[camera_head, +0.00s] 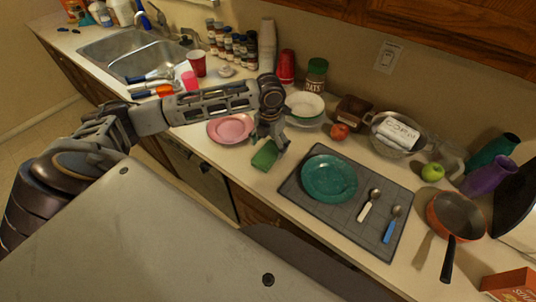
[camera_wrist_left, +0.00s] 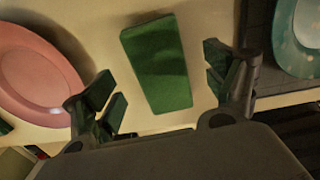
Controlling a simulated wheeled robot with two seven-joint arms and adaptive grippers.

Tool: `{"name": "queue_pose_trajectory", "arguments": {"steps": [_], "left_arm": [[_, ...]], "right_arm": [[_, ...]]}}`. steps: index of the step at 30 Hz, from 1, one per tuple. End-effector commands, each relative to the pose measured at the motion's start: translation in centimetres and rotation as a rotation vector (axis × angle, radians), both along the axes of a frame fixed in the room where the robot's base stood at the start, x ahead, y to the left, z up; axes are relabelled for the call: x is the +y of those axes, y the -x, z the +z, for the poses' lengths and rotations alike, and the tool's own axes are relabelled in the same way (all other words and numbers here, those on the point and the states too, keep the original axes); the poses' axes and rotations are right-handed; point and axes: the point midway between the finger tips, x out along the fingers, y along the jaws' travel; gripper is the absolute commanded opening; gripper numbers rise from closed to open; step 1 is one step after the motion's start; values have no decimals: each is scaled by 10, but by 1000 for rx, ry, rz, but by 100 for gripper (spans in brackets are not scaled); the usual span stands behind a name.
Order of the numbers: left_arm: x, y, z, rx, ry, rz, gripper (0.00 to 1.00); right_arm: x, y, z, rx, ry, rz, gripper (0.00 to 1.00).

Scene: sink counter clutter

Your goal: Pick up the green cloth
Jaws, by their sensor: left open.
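The green cloth (camera_head: 265,156) is a flat green rectangle on the counter, between the pink plate and the dark mat in the head view. In the left wrist view the green cloth (camera_wrist_left: 157,62) lies in front of and between the fingers, apart from both. My left gripper (camera_head: 270,140) is above the cloth, pointing down. In the left wrist view my left gripper (camera_wrist_left: 165,88) is open and empty, with one finger to each side of the cloth. My right gripper does not show in either view.
A pink plate (camera_head: 231,129) lies left of the cloth. A dark mat (camera_head: 296,192) with a teal plate (camera_head: 329,179) and two spoons lies right of it. A white bowl (camera_head: 304,105) stands behind. The counter's front edge is close to the cloth.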

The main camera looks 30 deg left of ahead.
Motion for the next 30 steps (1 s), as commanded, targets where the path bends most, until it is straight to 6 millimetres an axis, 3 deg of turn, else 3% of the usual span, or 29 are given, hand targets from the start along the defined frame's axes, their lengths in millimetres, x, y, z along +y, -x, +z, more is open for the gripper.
{"name": "queue_pose_trajectory", "arguments": {"steps": [9,24,30], "left_arm": [[0,0,-29,0,0,-1,86],[0,0,-32,-1,0,-1,86],[0,0,-31,-1,0,-1,61]], "right_arm": [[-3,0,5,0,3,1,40],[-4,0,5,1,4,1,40],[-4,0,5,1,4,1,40]]}}
